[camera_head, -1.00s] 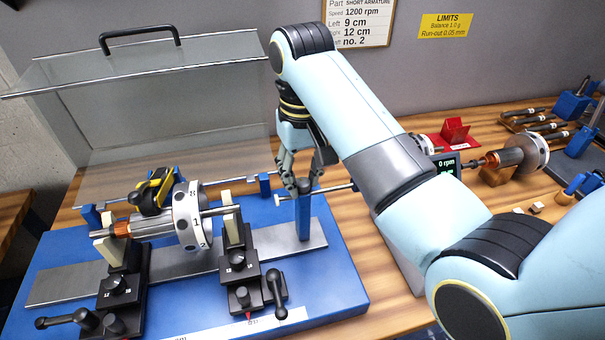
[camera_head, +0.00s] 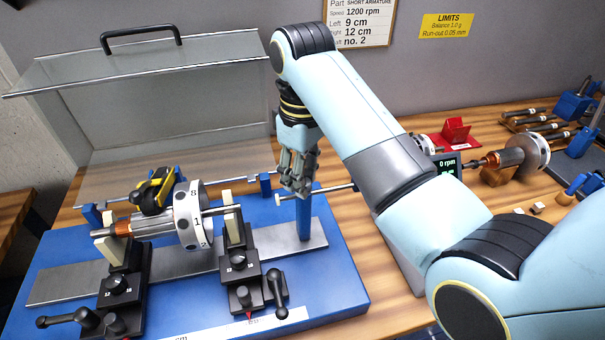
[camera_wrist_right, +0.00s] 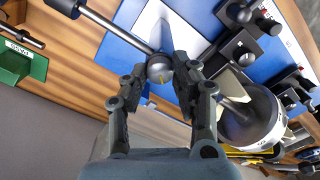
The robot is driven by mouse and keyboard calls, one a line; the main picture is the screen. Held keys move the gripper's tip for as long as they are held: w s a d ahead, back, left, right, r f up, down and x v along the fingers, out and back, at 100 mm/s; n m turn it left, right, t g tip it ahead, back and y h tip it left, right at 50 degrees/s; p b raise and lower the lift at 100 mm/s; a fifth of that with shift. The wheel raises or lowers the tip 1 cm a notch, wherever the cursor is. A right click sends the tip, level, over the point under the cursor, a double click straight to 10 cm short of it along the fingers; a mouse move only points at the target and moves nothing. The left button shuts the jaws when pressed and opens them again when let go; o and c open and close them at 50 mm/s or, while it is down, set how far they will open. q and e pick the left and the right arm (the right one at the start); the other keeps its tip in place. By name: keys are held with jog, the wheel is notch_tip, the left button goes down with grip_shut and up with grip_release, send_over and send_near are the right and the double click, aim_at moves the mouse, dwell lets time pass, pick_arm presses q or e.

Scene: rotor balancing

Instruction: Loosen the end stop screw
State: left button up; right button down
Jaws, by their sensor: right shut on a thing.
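The end stop is a blue post (camera_head: 303,222) on the right part of the balancing machine, with a thin rod (camera_head: 335,188) passing through its top. My right gripper (camera_head: 297,188) points down over the post top and hides the screw in the head view. In the right wrist view its fingers (camera_wrist_right: 155,82) are shut on the knob, one on each side. My left gripper is not in view.
A rotor with a white numbered disc (camera_head: 188,216) lies across two black supports on the blue base (camera_head: 335,290). A clear raised cover (camera_head: 150,110) stands behind. A small display (camera_head: 446,164), a red holder (camera_head: 455,133) and another rotor (camera_head: 512,158) are at the right.

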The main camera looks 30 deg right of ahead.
dwell(0.3)
jog(key=c, duration=1.1)
grip_release()
jog(key=shift+o, duration=0.2)
